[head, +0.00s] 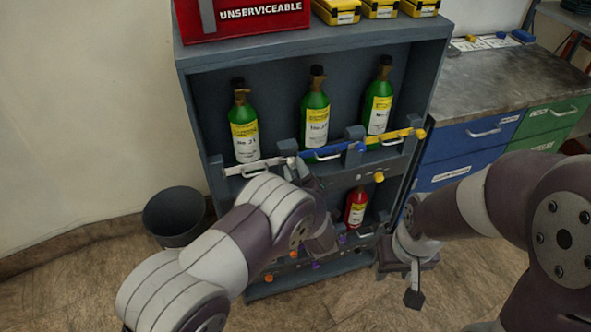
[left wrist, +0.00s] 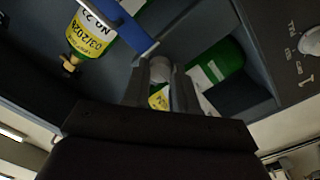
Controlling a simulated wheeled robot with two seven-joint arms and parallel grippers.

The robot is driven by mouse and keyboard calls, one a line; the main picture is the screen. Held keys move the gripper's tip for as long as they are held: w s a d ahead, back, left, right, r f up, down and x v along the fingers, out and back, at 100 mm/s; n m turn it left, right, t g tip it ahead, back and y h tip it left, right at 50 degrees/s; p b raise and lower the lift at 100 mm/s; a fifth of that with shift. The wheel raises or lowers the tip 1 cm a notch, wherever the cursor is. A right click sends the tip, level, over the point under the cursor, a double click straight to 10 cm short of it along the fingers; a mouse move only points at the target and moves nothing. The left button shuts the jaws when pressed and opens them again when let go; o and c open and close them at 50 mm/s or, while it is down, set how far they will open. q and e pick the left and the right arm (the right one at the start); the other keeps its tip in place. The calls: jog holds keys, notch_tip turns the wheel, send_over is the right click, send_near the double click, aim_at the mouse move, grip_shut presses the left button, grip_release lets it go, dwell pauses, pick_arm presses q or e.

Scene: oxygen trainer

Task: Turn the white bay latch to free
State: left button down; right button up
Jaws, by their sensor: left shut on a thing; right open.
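The white bay latch bar (head: 248,168) runs across the front of the left bay, before a green bottle (head: 243,125). My left gripper (head: 295,163) is at the bar's right end, with its fingers shut around a pale rounded latch end. The left wrist view shows this pale end (left wrist: 162,70) between the fingers (left wrist: 162,85). The fingers partly hide it, so its exact turn is hard to tell. My right gripper (head: 408,278) is open and empty, low in front of the rack's right side.
A blue bar (head: 325,154) and a yellow bar (head: 395,137) cross the neighbouring bays, each before a green bottle. A red bottle (head: 356,207) stands on the lower shelf. A dark bin (head: 174,217) stands left of the rack, drawers (head: 470,134) to the right.

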pick_arm(q)
jog(key=m+p, duration=0.1)
jog(key=m, duration=0.3)
jog(key=shift+r, duration=0.1)
jog(key=m+p, duration=0.1)
jog(key=m, duration=0.3)
jog(key=shift+m, duration=0.3)
jog(key=m+p, duration=0.1)
jog(key=m, duration=0.3)
jog(key=shift+g+p, duration=0.3)
jog(key=shift+g, duration=0.1)
jog(key=m+p, duration=0.1)
jog(key=m, duration=0.3)
jog(key=shift+d+y, duration=0.1)
jog(key=shift+y, duration=0.3)
jog(key=shift+m, duration=0.4)
jog(key=c, duration=0.9)
grip_release()
